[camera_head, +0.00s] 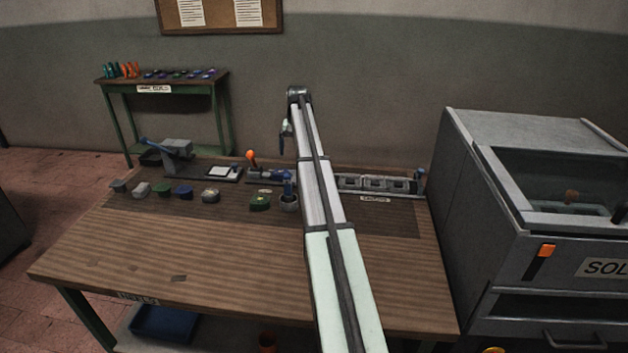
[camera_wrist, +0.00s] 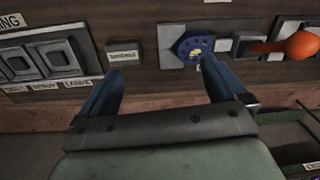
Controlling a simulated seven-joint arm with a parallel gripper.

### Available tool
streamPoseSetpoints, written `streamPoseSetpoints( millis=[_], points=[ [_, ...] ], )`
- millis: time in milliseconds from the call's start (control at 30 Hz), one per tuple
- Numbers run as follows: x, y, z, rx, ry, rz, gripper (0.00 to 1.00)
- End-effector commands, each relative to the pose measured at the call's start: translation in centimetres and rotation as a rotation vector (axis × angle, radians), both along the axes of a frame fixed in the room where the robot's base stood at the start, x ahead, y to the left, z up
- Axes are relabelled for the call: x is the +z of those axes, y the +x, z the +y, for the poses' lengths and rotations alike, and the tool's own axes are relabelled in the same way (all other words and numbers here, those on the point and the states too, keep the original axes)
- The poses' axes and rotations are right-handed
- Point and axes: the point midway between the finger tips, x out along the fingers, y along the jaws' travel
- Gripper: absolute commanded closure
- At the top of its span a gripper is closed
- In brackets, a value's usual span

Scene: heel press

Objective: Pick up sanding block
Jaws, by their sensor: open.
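In the wrist view, a small pale block or plate (camera_wrist: 122,52) bears dark text that seems to begin with "Sand". I cannot tell whether it is the sanding block itself or a label. In the head view, I cannot make out a clear sanding block; my arm covers part of the bench there. My gripper (camera_wrist: 160,78) is open and empty, its two blue fingers spread apart. The pale piece lies beyond the fingers, toward the left one, and is not touched. In the head view, my gripper (camera_head: 286,138) hangs above the back of the bench.
A toggle clamp with an orange knob (camera_wrist: 303,45) and a blue dotted part (camera_wrist: 193,46) are near the right finger. A compartment tray (camera_head: 375,184) lies at the bench's right. Several small blocks line the left. A grey cabinet (camera_head: 485,240) stands at right. The bench front (camera_head: 190,260) is mostly clear.

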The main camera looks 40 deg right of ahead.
Motion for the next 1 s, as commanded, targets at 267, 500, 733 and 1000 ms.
streamPoseSetpoints(
  millis=[267, 500, 733, 1000],
  points=[
    [1.0, -3.0, -5.9, -0.12, -0.036, 0.03, 0.02],
    [-0.8, -3.2, -6.0, -0.124, -0.036, 0.033, 0.02],
    [-4.7, -3.2, -5.9, -0.123, -0.036, 0.033, 0.02],
    [-7.5, -3.1, -5.9, -0.122, -0.037, 0.031, 0.02]
  ],
)
